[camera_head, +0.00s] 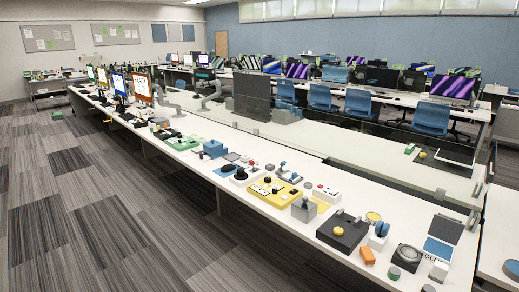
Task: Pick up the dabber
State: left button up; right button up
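I cannot pick out the dabber for certain; the objects on the long white bench (290,228) are small in this view. Candidates near its front right end are a small dark green-topped round piece (394,273) and a small pale round piece (428,288) at the bottom edge. Neither of my grippers is in view.
Blue chairs (432,117) and monitors stand behind. The carpeted floor (110,215) at left is clear.

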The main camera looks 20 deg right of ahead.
aim_at(439, 272)
jog(key=i+z, duration=0.2)
jog(key=z, duration=0.3)
jog(key=i+z, duration=0.2)
jog(key=z, duration=0.25)
jog(key=i+j+z, duration=0.15)
jog(key=z, duration=0.35)
jog(key=i+j+z, duration=0.2)
jog(key=z, duration=0.3)
jog(key=i+j+z, duration=0.1)
jog(key=j+z, duration=0.2)
jog(key=z, duration=0.2)
jog(key=i+j+z, duration=0.2)
jog(key=z, duration=0.25)
jog(key=i+j+z, duration=0.1)
jog(key=j+z, duration=0.3)
